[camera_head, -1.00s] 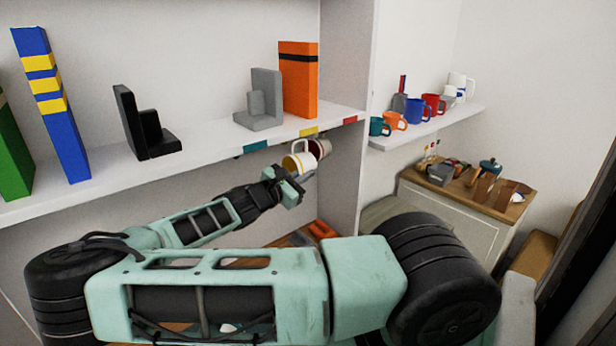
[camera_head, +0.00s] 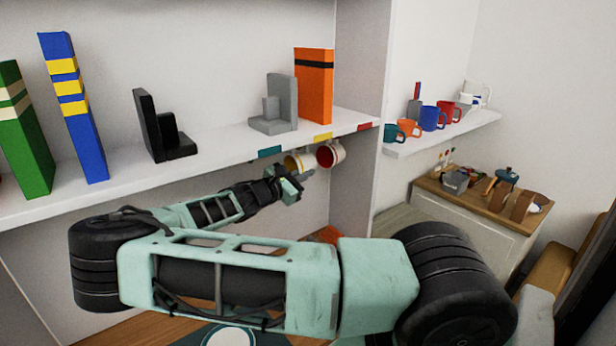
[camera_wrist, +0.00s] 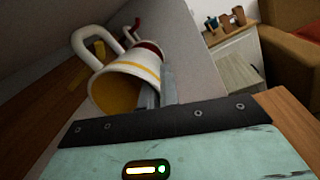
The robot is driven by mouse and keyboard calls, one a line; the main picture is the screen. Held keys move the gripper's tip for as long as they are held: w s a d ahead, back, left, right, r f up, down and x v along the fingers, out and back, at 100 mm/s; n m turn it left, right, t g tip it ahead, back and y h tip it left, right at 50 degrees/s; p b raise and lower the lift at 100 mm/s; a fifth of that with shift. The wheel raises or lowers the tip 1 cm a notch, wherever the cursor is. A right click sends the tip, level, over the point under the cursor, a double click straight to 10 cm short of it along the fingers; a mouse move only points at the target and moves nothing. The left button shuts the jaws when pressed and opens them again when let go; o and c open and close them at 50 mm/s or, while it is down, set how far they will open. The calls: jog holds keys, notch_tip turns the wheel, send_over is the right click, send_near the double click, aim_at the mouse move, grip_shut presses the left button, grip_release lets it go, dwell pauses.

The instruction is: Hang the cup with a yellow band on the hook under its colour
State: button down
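The white cup with a yellow band (camera_head: 297,162) is just under the shelf's front edge, left of and below the yellow label (camera_head: 323,137). In the wrist view the cup (camera_wrist: 130,75) is tilted, its yellow inside facing me and its handle at upper left. My gripper (camera_wrist: 158,90) has its grey fingers close together across the cup's right wall. In the head view my gripper (camera_head: 294,182) is just below the cup. A yellow piece (camera_wrist: 100,50) shows within the handle's outline; I cannot tell whether it passes through the loop.
A cup with a red inside (camera_head: 331,154) hangs close on the right, below the red label (camera_head: 365,127). A teal label (camera_head: 269,152) is to the left. Books and bookends (camera_head: 163,130) stand on the shelf above. Several coloured mugs (camera_head: 433,118) stand on a side shelf.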

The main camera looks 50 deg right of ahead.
jog(key=shift+w+d, duration=0.2)
jog(key=shift+w, duration=0.55)
jog(key=shift+w+d+f+b, duration=0.15)
jog(key=shift+w+f+b, duration=0.25)
jog(key=shift+w+f, duration=0.2)
jog(key=c, duration=1.6)
grip_release()
jog(key=shift+o, duration=0.2)
jog(key=shift+w+a, duration=0.1)
jog(key=shift+a, duration=0.2)
jog(key=shift+a+f, duration=0.1)
jog(key=shift+a, duration=0.6)
jog(key=shift+w+a, duration=0.1)
jog(key=shift+a, duration=0.25)
